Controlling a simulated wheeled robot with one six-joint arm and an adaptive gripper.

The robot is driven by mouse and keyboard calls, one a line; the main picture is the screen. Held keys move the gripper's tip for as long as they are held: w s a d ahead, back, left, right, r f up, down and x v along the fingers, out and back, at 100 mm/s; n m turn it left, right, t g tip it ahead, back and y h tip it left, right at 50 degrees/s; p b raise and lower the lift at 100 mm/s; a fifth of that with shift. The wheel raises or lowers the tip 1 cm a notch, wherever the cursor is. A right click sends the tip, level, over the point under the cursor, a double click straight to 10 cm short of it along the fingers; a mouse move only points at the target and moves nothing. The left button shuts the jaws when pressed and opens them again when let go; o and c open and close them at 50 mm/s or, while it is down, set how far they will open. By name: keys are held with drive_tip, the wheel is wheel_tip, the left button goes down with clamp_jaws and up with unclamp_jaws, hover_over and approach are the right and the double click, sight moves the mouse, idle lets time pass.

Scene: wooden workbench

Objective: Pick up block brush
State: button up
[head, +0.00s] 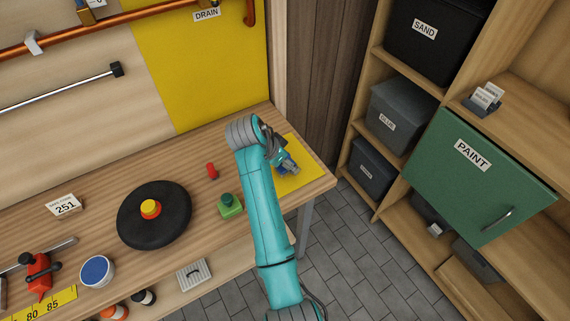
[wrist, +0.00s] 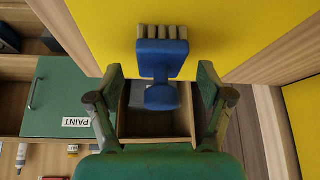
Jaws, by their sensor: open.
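The block brush is a small blue block with a row of beige bristle tufts. In the wrist view the brush (wrist: 160,60) lies straight ahead, between the two green fingers of my gripper (wrist: 161,75). The fingers are spread wide, with a gap on each side of the brush. In the head view the brush (head: 283,159) shows small beside the end of my arm, over the yellow mat (head: 308,174) at the bench's right end. My gripper is mostly hidden by my arm there.
The wooden bench (head: 110,205) holds a green bottle-like item (head: 230,206), a red piece (head: 212,171), a black disc (head: 130,233) and a blue-topped tub (head: 97,271). Shelves with labelled bins and a green PAINT door (head: 477,178) stand to the right, across a tiled floor gap.

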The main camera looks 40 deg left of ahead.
drive_tip(key=shift+w+f, duration=0.15)
drive_tip(key=shift+f, duration=0.05)
drive_tip(key=c, duration=1.3)
wheel_tip(320, 180, up, 10)
drive_tip(key=shift+r, duration=0.1)
drive_tip(key=o, duration=0.5)
drive_tip(key=c, duration=0.4)
